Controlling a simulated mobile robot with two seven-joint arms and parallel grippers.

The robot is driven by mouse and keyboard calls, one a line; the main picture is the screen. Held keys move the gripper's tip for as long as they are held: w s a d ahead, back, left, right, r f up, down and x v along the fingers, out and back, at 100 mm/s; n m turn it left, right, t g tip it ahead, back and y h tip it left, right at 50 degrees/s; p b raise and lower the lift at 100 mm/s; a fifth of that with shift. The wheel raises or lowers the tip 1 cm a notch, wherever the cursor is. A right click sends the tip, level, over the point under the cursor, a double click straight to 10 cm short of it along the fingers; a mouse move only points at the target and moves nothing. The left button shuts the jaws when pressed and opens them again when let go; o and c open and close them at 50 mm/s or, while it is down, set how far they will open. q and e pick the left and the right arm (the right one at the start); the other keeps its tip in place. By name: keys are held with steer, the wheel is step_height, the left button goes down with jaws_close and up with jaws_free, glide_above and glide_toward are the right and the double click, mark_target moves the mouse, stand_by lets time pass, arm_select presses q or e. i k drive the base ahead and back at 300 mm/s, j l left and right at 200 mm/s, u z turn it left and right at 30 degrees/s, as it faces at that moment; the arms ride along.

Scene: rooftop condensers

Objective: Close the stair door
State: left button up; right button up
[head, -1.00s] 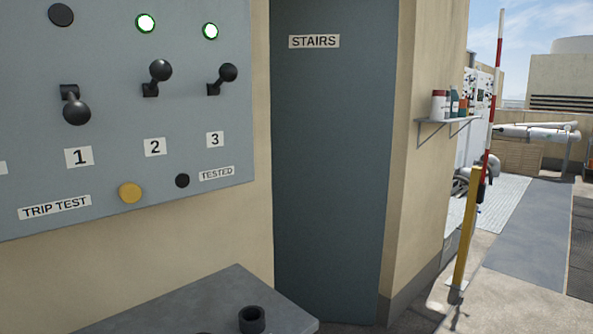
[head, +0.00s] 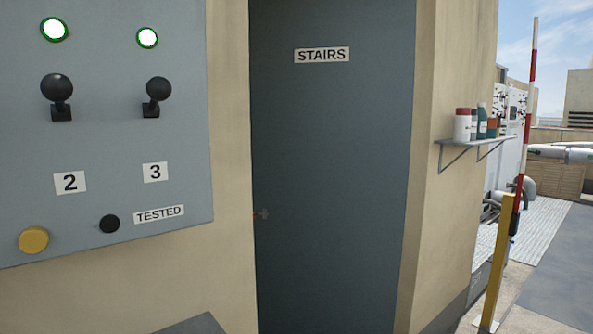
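The stair door (head: 335,180) is a tall blue-grey panel between beige walls, marked with a white STAIRS sign (head: 322,55). I cannot tell from this view whether the door stands fully shut or ajar. Neither of my grippers is in view.
A grey switch panel (head: 130,130) with levers, lit green-rimmed lamps and a yellow button fills the left. A bench corner (head: 195,325) shows below it. A shelf (head: 475,139) with bottles, a yellow post (head: 497,262) and a red-white pole (head: 528,110) stand right.

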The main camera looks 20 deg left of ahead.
mark_target(332, 83)
steer(key=i+l+z, duration=0.3)
steer(key=i, duration=0.25)
steer(key=i+z, duration=0.3)
steer(key=i, duration=0.25)
steer(key=i+j+u, duration=0.1)
steer(key=i+u, duration=0.95)
steer(key=k+l, duration=0.05)
